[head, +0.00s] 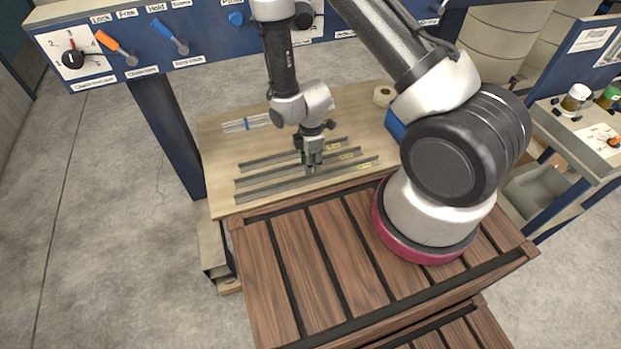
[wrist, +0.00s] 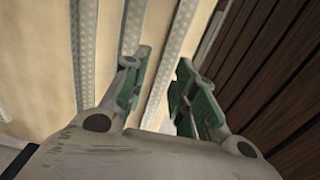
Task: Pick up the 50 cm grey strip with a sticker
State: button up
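Three grey perforated strips lie side by side on the light wooden board: a back one (head: 270,161), a middle one (head: 265,176) and a front one (head: 265,191), which looks longest. Each has a small yellow sticker near its right end; the lettering is too small to read. My gripper (head: 312,170) is pointing down over the strips' middle. In the wrist view my gripper (wrist: 164,68) has its green-padded fingers apart. The strip nearest the brown slats (wrist: 177,45) runs between them, with gaps at both sides. Whether the fingertips touch the board cannot be told.
Thin pale strips with a blue band (head: 246,124) lie at the board's back left. A tape roll (head: 383,95) stands at the back right. A blue panel with knobs (head: 190,35) overhangs the back. Brown slats (head: 315,265) lie in front.

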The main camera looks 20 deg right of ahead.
aim_at(311, 179)
jog(key=f, duration=0.4)
jog(key=shift+s+a+f, duration=0.1)
jog(key=shift+a+f, duration=0.1)
jog(key=shift+f, duration=0.2)
jog(key=shift+c, duration=0.2)
grip_shut()
jog(key=shift+r, duration=0.15)
